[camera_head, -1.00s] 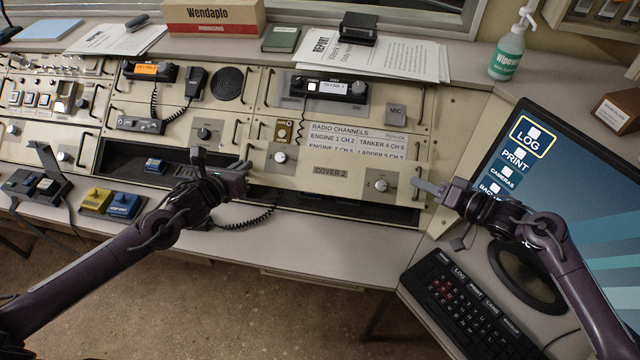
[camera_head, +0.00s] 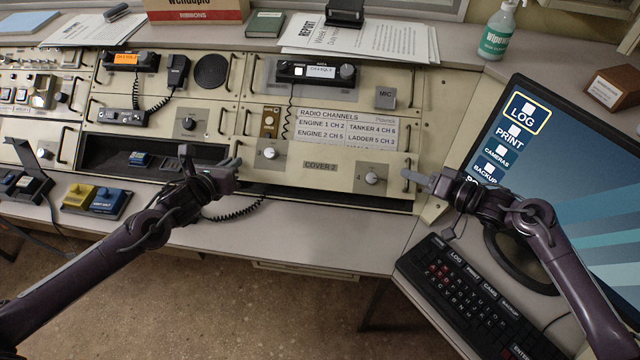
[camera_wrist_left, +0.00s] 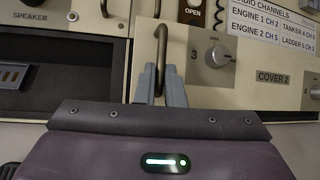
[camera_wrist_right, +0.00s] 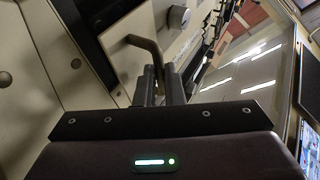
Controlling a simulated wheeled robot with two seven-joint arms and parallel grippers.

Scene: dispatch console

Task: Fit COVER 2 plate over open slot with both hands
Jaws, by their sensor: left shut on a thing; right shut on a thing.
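The COVER 2 plate (camera_head: 338,178) is a cream panel with a knob near each end and a handle at each side. It stands upright in front of the lower row of the console, below the radio channels sign (camera_head: 345,127). My left gripper (camera_head: 236,168) is shut on the plate's left handle, which shows between the fingers in the left wrist view (camera_wrist_left: 161,50). My right gripper (camera_head: 408,176) is shut on its right handle, seen in the right wrist view (camera_wrist_right: 146,45). A dark strip of the open slot (camera_head: 330,203) shows below the plate; the plate hides the rest.
Another dark open bay (camera_head: 110,155) lies left of the plate, with a blue device in it. A monitor (camera_head: 560,170) and keyboard (camera_head: 470,300) stand at right. Yellow and blue boxes (camera_head: 95,199) sit on the desk at left. The desk front below the plate is clear.

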